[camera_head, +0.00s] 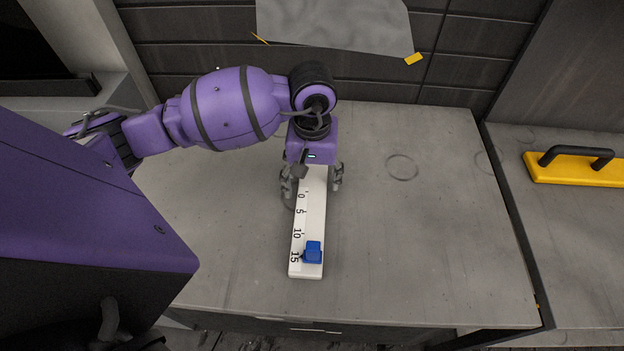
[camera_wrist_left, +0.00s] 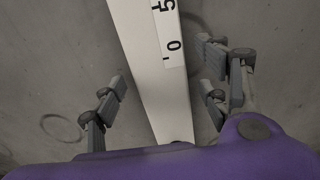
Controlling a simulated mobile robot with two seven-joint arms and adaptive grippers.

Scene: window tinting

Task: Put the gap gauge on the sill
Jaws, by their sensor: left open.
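The gap gauge (camera_head: 309,222) is a long white bar with a printed 0 to 15 scale and a blue slider (camera_head: 313,252) near its near end. It lies on the grey worktop, its far end under my left gripper (camera_head: 313,182). In the left wrist view the gauge (camera_wrist_left: 155,65) runs between the spread fingers of the left gripper (camera_wrist_left: 160,100), with gaps on both sides. The blue slider is outside that view. My right gripper is not in view. I cannot make out which surface is the sill.
The grey worktop (camera_head: 430,240) is mostly clear, with faint ring marks. A yellow tool with a black handle (camera_head: 580,168) lies on the right-hand surface, past a dark gap. A grey sheet (camera_head: 335,25) with yellow corner pieces hangs on the dark panelled wall behind.

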